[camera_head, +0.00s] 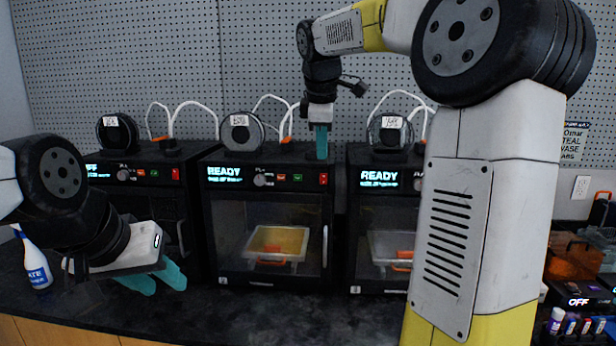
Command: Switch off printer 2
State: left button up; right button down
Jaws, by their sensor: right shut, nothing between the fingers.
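Three black box printers stand in a row on the counter. The middle printer (216,215) has a lit "READY" display (224,171), a knob and a red switch (323,179) at the right end of its panel. I cannot read which printer is number 2. My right gripper (321,157) is shut and empty, pointing down just above the middle printer's red switch; I cannot tell whether it touches the panel. My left gripper (160,280) is open and empty, low in front of the left printer (150,173), whose display ends in "FF".
The right printer (356,225) also shows "READY" and is partly hidden by my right arm. Spools (240,133) with white tubes stand on top of the printers. A spray bottle (36,262) stands at the left. The counter front (280,315) is clear.

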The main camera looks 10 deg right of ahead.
aim_at(323, 181)
jog(key=shift+w, duration=0.1)
dwell(0.3)
jog(key=w+d+f, duration=0.2)
jog(key=w+f, duration=0.5)
jog(key=f, duration=0.1)
jog(key=shift+w+d+f, duration=0.15)
jog(key=shift+w+f, duration=0.1)
jog(key=shift+w, duration=0.15)
jog(key=shift+w+d+r, duration=0.1)
jog(key=shift+w, duration=0.25)
jog(key=shift+r, duration=0.15)
